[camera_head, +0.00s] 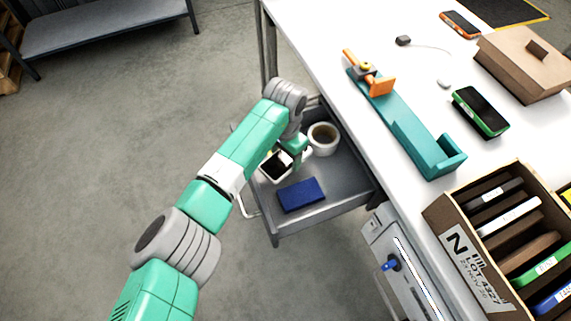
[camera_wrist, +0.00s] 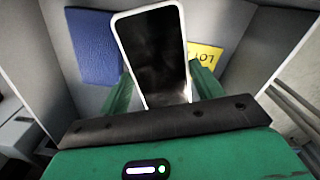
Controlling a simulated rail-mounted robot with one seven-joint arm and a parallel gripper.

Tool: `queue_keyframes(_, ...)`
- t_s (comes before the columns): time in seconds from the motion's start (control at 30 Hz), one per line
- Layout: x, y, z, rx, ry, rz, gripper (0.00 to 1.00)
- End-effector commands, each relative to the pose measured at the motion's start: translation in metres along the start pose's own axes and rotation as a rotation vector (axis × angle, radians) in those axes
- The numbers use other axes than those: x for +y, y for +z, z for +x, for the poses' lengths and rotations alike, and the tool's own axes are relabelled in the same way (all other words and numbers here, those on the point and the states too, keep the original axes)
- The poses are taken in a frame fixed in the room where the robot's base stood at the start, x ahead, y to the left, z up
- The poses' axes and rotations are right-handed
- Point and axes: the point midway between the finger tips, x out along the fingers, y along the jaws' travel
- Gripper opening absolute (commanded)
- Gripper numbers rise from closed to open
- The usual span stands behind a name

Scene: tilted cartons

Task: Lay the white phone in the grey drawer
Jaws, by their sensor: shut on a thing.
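The white phone (camera_head: 270,170) is a white-framed slab with a dark screen. My gripper (camera_head: 290,160) is shut on it, over the open grey drawer (camera_head: 345,188) under the white table. In the wrist view the white phone (camera_wrist: 153,50) stands between the green fingers of my gripper (camera_wrist: 163,88), screen towards the camera. The grey drawer (camera_wrist: 45,65) fills the background there. A blue flat item (camera_head: 301,196) lies in the drawer. It also shows in the wrist view (camera_wrist: 93,45). I cannot tell whether the phone touches the drawer floor.
A white mug (camera_head: 323,150) of dark liquid stands in the drawer behind the phone. A yellow label (camera_wrist: 207,53) shows behind the phone in the wrist view. On the table are a teal holder (camera_head: 410,130), a green-cased phone (camera_head: 481,110) and a divided carton (camera_head: 468,262).

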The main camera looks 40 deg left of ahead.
Motion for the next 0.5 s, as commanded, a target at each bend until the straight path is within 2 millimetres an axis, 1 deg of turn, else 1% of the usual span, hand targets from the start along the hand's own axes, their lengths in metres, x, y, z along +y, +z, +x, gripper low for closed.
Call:
queue_keyframes(0.07, 0.000, 0.000, 0.006, -0.001, 0.000, 0.000, 0.45)
queue_keyframes(0.23, 0.000, 0.000, 0.040, -0.001, -0.001, 0.000, 0.46)
queue_keyframes(0.27, 0.000, 0.000, 0.044, 0.000, 0.000, 0.000, 0.42)
queue_keyframes(0.3, 0.000, 0.000, 0.046, 0.000, 0.000, 0.000, 0.38)
queue_keyframes(0.33, 0.000, 0.000, 0.046, 0.000, 0.000, 0.000, 0.38)
queue_keyframes(0.37, 0.000, 0.000, 0.045, 0.000, 0.000, 0.000, 0.34)
queue_keyframes(0.47, 0.000, 0.000, 0.045, -0.001, 0.001, 0.000, 0.34)
queue_keyframes(0.5, 0.000, 0.001, 0.045, -0.002, 0.001, 0.000, 0.71)
